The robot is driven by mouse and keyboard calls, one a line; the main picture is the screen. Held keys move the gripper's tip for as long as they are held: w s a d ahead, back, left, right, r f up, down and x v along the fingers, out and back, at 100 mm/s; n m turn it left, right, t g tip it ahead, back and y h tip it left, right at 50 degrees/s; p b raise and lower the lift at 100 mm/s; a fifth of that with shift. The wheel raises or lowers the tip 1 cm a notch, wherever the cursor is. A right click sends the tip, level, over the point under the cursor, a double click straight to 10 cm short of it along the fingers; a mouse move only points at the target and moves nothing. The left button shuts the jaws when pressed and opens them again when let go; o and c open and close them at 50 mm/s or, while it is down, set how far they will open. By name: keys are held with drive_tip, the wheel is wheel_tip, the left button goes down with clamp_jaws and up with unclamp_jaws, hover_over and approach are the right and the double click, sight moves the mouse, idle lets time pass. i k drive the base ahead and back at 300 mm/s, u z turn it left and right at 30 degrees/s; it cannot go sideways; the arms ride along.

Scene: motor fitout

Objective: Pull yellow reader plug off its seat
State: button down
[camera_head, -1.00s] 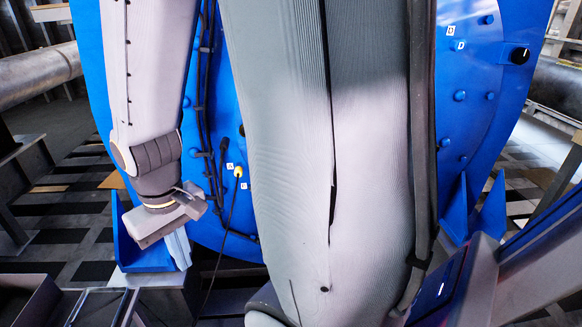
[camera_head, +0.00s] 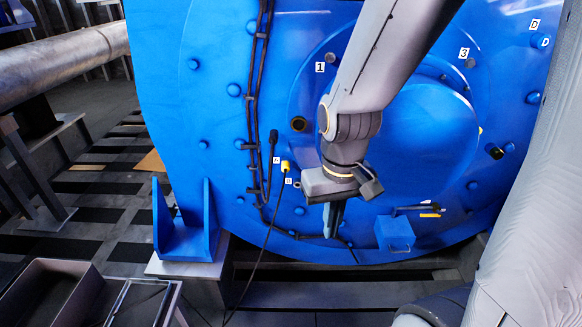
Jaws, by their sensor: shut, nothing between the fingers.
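The yellow reader plug (camera_head: 285,166) sits on the blue motor face near the small white labels, with a dark cable running down from it toward the floor. My gripper (camera_head: 329,231) is to the right of the plug and lower in the picture, pointing down, apart from it. Its fingers look closed together, with nothing between them. Whether the plug is fully in its seat is too small to tell.
A black plug (camera_head: 273,136) is just above the yellow one, beside a dark cable bundle (camera_head: 254,100). A blue box with a handle (camera_head: 395,233) is on the lower right of the motor. An open grey bin (camera_head: 50,290) stands at lower left.

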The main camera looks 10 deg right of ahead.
sight(286, 166)
drive_tip(key=u, duration=2.65)
drive_tip(key=k, duration=1.05)
drive_tip(key=z, duration=1.95)
